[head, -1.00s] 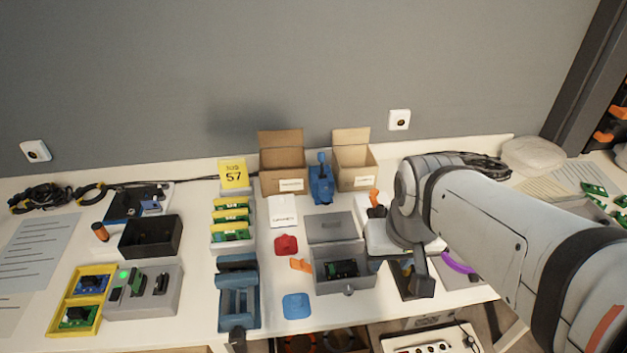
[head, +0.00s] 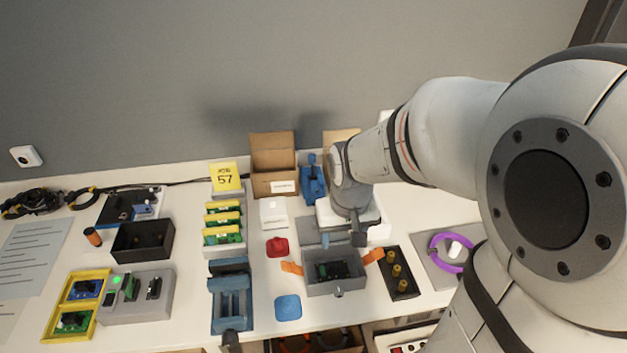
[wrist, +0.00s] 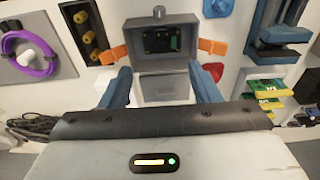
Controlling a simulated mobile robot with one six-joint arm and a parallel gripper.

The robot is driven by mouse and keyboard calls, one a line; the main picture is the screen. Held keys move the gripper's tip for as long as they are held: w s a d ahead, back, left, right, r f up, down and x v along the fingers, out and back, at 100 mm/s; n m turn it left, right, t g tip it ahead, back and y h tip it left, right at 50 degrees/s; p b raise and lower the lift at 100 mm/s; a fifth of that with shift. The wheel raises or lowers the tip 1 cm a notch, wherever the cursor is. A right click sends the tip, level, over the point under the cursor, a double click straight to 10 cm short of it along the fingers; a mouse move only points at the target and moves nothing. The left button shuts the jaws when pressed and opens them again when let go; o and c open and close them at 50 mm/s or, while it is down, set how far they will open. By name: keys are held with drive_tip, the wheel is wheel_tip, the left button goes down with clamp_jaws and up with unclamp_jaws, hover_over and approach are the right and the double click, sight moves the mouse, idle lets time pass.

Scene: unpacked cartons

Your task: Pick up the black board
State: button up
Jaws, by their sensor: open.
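The black board (head: 326,270) lies inside an open grey box (head: 347,288) near the front of the table. It is dark with small green parts. In the wrist view the board (wrist: 160,40) shows inside the box, ahead of my gripper (wrist: 160,73). My gripper is open, its two blue fingers apart and nothing between them. The fingers are short of the board, with the box's grey lid part between them in the picture. In the head view my wrist is behind the box and the fingertips are hard to make out.
Orange pieces (head: 291,267) (head: 374,256) flank the box. A black tray with brass-coloured knobs (head: 398,272) and a purple ring (head: 433,250) are to the right. A red piece (head: 277,247), a blue piece (head: 288,307) and a blue fixture (head: 231,300) are to the left.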

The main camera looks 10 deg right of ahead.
drive_tip(key=g+p, duration=0.1)
drive_tip(key=p, duration=0.1)
hover_over(333, 263)
drive_tip(key=f, duration=0.9)
drive_tip(key=shift+w+d+f, duration=0.1)
drive_tip(key=shift+d+f, duration=0.05)
drive_tip(key=shift+d, duration=0.2)
wheel_tip(333, 263, down, 2)
drive_tip(key=shift+f, duration=0.25)
drive_tip(key=shift+a+f+p, duration=0.2)
drive_tip(key=shift+f, duration=1.15)
drive_tip(key=shift+a+f+p, duration=0.15)
drive_tip(key=shift+a+f, duration=0.05)
drive_tip(key=shift+f, duration=1.15)
drive_tip(key=shift+c, duration=0.5)
drive_tip(key=c, duration=1)
